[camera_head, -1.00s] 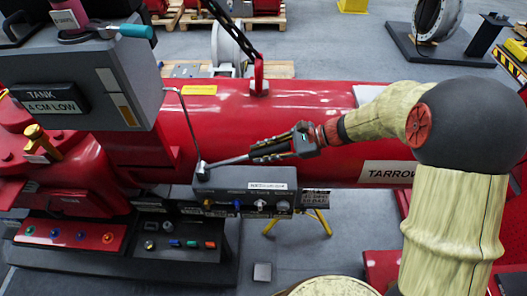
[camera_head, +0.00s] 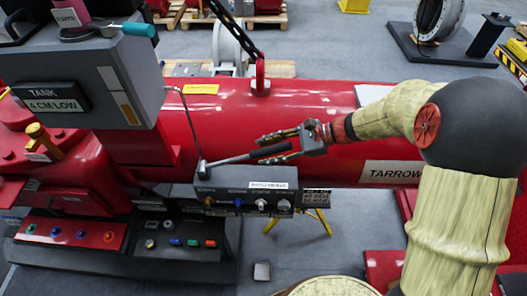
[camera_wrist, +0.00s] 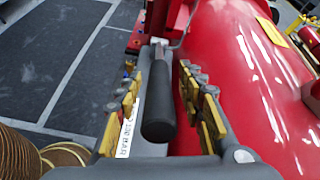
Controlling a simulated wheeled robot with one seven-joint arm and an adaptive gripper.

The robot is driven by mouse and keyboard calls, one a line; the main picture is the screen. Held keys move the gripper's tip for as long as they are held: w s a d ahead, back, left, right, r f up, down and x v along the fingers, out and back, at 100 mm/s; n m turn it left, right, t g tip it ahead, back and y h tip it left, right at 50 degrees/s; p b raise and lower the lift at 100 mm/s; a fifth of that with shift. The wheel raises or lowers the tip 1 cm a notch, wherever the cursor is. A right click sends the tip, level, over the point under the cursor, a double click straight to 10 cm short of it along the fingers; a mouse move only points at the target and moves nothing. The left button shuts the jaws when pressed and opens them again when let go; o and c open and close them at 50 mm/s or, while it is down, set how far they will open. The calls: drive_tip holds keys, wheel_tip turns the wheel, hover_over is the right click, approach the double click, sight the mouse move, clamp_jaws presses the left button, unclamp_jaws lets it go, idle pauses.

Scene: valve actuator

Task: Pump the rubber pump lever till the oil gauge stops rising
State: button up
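The pump lever (camera_head: 232,160) is a thin silver rod with a black rubber grip, rising slightly to the right from a grey pump block (camera_head: 240,187). In the wrist view the black grip (camera_wrist: 159,100) runs between my fingers. My gripper (camera_head: 265,149) is open around the grip, one finger on each side; it also shows in the wrist view (camera_wrist: 160,85), with gaps visible on both sides. A sign on the grey cabinet reads "TANK 4 CM LOW" (camera_head: 52,98). I cannot make out an oil gauge level.
A large red cylinder (camera_head: 330,110) lies behind the lever. A grey cabinet (camera_head: 135,75) stands at the left, above a red panel with coloured buttons (camera_head: 70,233). Small knobs (camera_head: 260,204) line the pump block's front.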

sight(291, 145)
drive_tip(key=v, duration=1)
drive_tip(key=shift+d+r, duration=0.15)
drive_tip(key=shift+d, duration=0.05)
